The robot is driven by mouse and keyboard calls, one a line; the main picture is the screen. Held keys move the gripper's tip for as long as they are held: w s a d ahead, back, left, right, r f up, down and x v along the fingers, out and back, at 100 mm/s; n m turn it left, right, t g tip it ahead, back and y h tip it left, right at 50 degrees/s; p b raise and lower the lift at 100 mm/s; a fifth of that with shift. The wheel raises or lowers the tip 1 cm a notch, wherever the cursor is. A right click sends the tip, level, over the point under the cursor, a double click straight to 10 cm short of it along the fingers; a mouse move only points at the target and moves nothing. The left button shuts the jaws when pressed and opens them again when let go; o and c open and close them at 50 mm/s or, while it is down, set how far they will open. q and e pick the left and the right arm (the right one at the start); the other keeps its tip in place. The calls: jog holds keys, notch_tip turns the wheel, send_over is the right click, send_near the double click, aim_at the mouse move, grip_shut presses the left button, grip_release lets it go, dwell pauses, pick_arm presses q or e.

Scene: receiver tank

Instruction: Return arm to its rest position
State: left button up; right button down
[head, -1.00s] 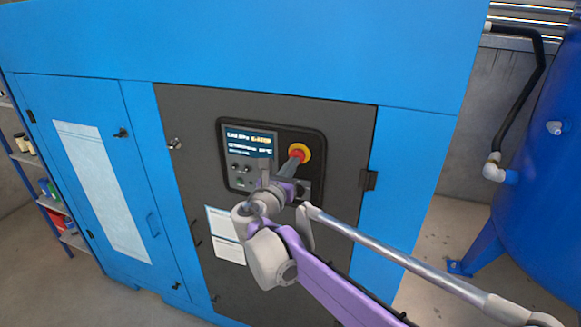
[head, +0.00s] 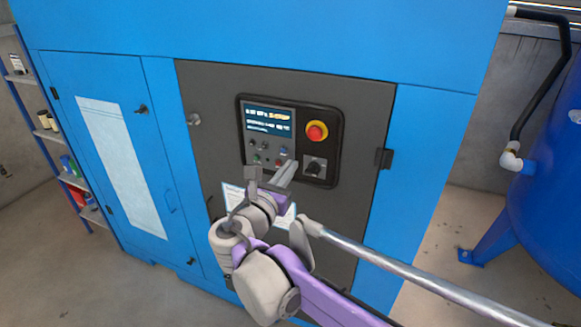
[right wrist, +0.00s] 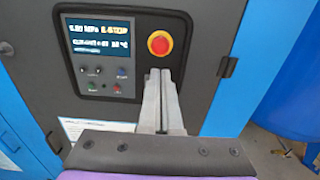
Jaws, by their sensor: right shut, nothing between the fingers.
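My right gripper (head: 289,170) is shut and empty in front of the dark panel of the blue compressor cabinet (head: 420,150). In the right wrist view the shut fingers (right wrist: 160,74) point toward the cabinet, below the red emergency stop button (right wrist: 160,43). That button also shows in the head view (head: 316,131). A lit display and small buttons sit beside it. My left gripper is not in view.
A blue tank (head: 550,190) with a black pipe (head: 545,90) stands at the right. A shelf with small items (head: 62,150) stands at the left. Bare floor shows between the cabinet and tank.

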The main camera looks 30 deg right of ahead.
dwell(0.3)
jog(key=s+d+f+m+g+y, duration=0.1)
jog(key=s+f+m+g+y, duration=0.15)
jog(key=s+f+m, duration=0.45)
jog(key=s+d+f+m+g+y, duration=0.1)
jog(key=s+f+m+g+y, duration=0.2)
jog(key=f, duration=0.5)
jog(key=s+a+f+m+y, duration=0.8)
jog(key=s+a+f+m, duration=0.2)
jog(key=m, duration=0.6)
notch_tip(320, 180, down, 4)
jog(key=shift+s+r+g, duration=0.25)
jog(key=shift+s+g, duration=0.1)
jog(key=shift+s, duration=0.8)
